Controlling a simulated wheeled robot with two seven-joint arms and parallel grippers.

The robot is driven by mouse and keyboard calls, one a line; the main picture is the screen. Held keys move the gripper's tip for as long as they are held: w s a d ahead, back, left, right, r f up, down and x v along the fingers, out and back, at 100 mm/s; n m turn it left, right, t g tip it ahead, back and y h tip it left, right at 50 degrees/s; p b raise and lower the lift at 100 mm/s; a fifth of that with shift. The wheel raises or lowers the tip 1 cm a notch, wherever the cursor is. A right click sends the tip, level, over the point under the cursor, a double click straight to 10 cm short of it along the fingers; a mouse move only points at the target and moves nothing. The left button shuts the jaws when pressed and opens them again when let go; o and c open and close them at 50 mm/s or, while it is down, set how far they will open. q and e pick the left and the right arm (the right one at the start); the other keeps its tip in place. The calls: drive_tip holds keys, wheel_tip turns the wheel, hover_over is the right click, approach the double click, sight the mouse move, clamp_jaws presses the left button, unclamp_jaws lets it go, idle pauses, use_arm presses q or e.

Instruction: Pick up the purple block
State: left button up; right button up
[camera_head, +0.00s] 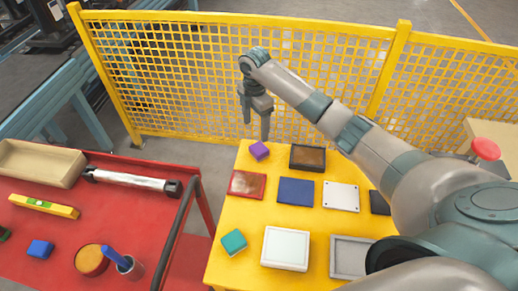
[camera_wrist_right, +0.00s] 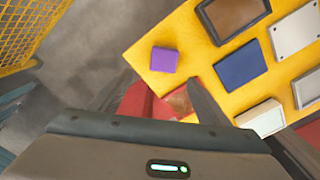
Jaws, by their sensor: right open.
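The purple block (camera_head: 259,150) sits on the yellow table (camera_head: 225,262), near its back left corner. In the right wrist view the purple block (camera_wrist_right: 164,60) lies ahead of the fingers, with nothing between them. My right gripper (camera_head: 257,128) is open and empty, with its fingers pointing down. It is above and behind the block in the head view, apart from it. My left gripper is not in view.
Beside the block are a brown-topped dark tray (camera_head: 307,157), a red-framed panel (camera_head: 246,184) and a blue panel (camera_head: 296,191). A teal block (camera_head: 233,242) is nearer. A yellow mesh fence (camera_head: 200,80) stands behind. A red cart (camera_head: 120,215) is left.

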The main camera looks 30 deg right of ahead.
drive_tip(key=p, duration=0.1)
hover_over(259, 148)
drive_tip(key=f, duration=0.2)
drive_tip(key=a+f, duration=0.1)
drive_tip(key=f, duration=0.1)
drive_tip(key=shift+w+f, duration=0.1)
drive_tip(key=shift+w, duration=0.2)
drive_tip(key=shift+f, duration=0.65)
drive_tip(key=shift+d+f, duration=0.1)
drive_tip(key=shift+s+f+p, duration=0.1)
drive_tip(key=shift+f+p, duration=0.05)
drive_tip(key=shift+p, duration=0.35)
drive_tip(key=f, duration=0.1)
drive_tip(key=f+p, duration=0.2)
drive_tip(key=f, duration=0.1)
drive_tip(key=shift+s+d, duration=0.25)
drive_tip(key=shift+d, duration=0.15)
drive_tip(key=shift+f, duration=0.35)
